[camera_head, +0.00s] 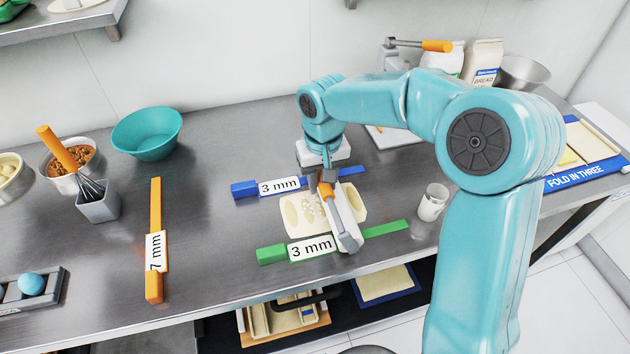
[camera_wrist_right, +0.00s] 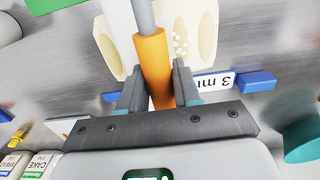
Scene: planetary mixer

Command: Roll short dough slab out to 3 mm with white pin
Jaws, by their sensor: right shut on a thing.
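The white pin (camera_head: 349,236) lies across the pale dough slab (camera_head: 296,216), which shows on both sides of it. Its near end is by the green 3 mm strip (camera_head: 272,254) and its far end points to the blue 3 mm strip (camera_head: 246,189). I cannot tell whether the pin touches the dough or the strips. My right gripper (camera_head: 325,182) is shut on the pin's orange handle (camera_wrist_right: 154,62), with one finger on each side in the right wrist view. The dough (camera_wrist_right: 196,32) has small white spots. My left gripper is out of view.
An orange 7 mm strip (camera_head: 155,203) lies left of the dough. A whisk in a grey holder (camera_head: 99,206) and a teal bowl (camera_head: 147,134) stand further left. A white cup (camera_head: 433,203) is at the right. A blue "FOLD IN THREE" board (camera_head: 584,174) lies far right.

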